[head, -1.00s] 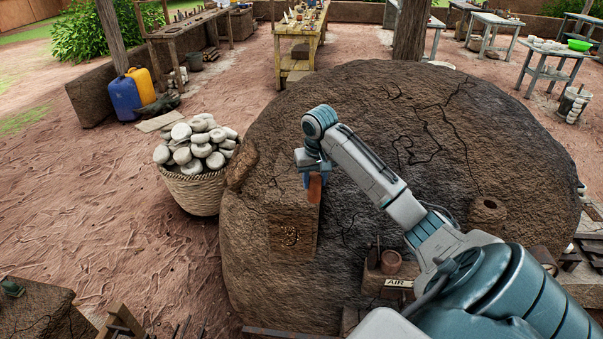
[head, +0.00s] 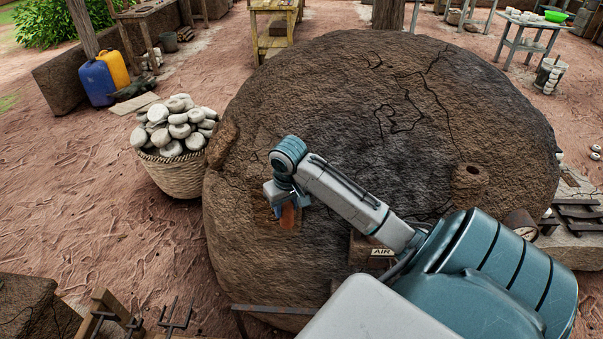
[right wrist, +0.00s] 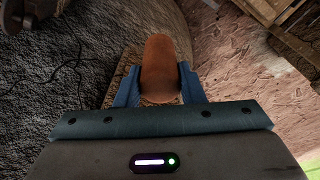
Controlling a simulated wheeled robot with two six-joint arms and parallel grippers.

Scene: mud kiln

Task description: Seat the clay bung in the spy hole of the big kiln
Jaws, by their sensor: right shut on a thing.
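The big kiln (head: 370,90) is a large brown cracked mud dome filling the middle of the head view. My right gripper (head: 287,208) is at the kiln's left front, shut on the clay bung (head: 289,217), an orange-brown plug. In the right wrist view the bung (right wrist: 160,70) stands out between the blue fingers, its rounded end away from the palm. A paler brown block shows behind it there. I cannot make out the spy hole behind my arm and gripper. A short round spout with a dark opening (head: 469,180) sticks out at the kiln's right. My left gripper is not in view.
A woven basket (head: 175,175) heaped with pale round stones stands left of the kiln. An AIR sign (head: 381,252) is low in front, beside my forearm. A dark metal bar (head: 270,309) crosses the lower front. Open dirt lies at the left.

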